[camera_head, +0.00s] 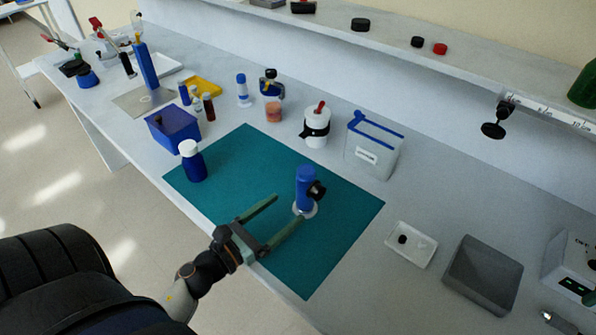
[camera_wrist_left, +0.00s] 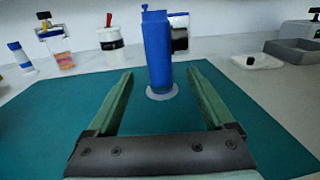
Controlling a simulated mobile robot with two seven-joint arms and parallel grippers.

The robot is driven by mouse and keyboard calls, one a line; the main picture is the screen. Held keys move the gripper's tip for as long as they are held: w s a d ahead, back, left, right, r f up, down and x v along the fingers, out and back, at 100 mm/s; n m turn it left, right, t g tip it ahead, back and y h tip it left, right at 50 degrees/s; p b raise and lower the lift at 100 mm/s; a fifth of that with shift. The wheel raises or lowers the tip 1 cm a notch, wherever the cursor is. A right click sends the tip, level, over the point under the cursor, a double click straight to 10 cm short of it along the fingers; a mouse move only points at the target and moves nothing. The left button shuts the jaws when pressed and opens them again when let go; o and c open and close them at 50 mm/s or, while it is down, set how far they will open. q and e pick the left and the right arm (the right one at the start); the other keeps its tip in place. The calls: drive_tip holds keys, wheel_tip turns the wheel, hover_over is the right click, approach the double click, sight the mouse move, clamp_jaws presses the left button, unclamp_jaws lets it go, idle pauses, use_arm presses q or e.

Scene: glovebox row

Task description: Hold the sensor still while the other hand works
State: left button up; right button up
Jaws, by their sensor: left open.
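The sensor looks to be the upright blue cylinder (camera_head: 305,187) with a black round part on its side. It stands on a pale round base on the teal mat (camera_head: 240,155). In the left wrist view the blue body (camera_wrist_left: 157,50) rises just beyond the fingertips, between their lines. My left gripper (camera_head: 288,208) is open and empty over the mat, its fingers pointing at the sensor. In the wrist view both fingers (camera_wrist_left: 160,80) show spread apart, with the mat visible between them. My right gripper is not in view.
A blue bottle with a white cap (camera_head: 193,165) stands on the mat's left part. Behind the mat are a blue bin (camera_head: 172,131), a white jar (camera_head: 316,130) and a clear container (camera_head: 371,150). A white dish (camera_head: 411,245) and grey tray (camera_head: 482,272) lie right.

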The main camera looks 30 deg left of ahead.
sight(315, 185)
use_arm(q)
drive_tip(key=w, duration=0.3)
drive_tip(key=w+d, duration=0.1)
drive_tip(key=w, duration=0.6)
drive_tip(key=shift+w+d, duration=0.4)
clamp_jaws()
idle(1.0)
